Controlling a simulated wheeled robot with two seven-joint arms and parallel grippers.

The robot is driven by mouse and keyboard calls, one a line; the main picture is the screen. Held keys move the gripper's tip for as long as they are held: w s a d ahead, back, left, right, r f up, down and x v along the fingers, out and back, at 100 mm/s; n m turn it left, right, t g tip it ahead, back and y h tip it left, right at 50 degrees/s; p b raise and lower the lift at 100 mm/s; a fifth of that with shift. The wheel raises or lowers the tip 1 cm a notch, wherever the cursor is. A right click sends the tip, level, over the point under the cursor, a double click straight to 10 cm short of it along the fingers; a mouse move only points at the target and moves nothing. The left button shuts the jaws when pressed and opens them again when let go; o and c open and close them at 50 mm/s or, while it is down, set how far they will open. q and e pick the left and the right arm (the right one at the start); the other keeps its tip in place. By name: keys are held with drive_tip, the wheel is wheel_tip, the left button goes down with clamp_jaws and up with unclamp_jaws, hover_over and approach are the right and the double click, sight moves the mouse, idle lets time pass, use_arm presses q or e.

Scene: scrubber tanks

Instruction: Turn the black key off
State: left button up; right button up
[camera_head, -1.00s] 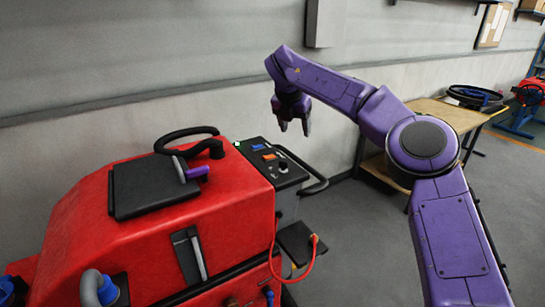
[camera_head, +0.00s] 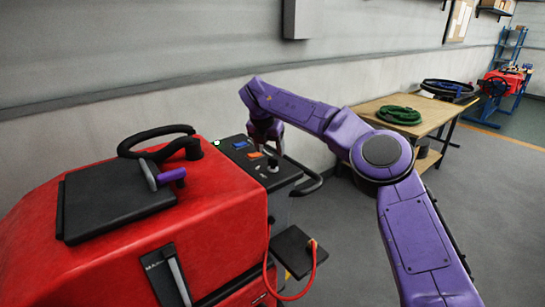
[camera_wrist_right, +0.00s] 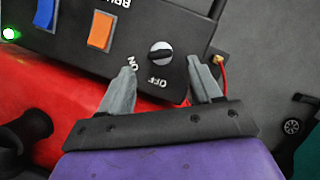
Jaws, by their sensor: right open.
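In the head view the key (camera_head: 272,165) is small, just below my right gripper (camera_head: 265,153). In the right wrist view my right gripper (camera_wrist_right: 160,72) is open, its two grey fingertips on either side of the key's near side, apart from it. Its height above the panel is hard to tell. My left gripper is not in view.
A blue switch (camera_wrist_right: 45,14) and an orange switch (camera_wrist_right: 101,30) sit beside the key, with a green light (camera_wrist_right: 10,34) at the panel's left. A black handle (camera_head: 308,184) curves around the panel's right end. A wooden table (camera_head: 430,122) holds a green hose coil (camera_head: 399,115).

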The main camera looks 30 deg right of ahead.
sight(273, 158)
drive_tip(key=p+x, duration=0.1)
drive_tip(key=x, duration=0.4)
drive_tip(key=shift+f, duration=0.1)
drive_tip(key=shift+d, duration=0.1)
drive_tip(key=c, duration=1)
drive_tip(key=shift+c, duration=0.2)
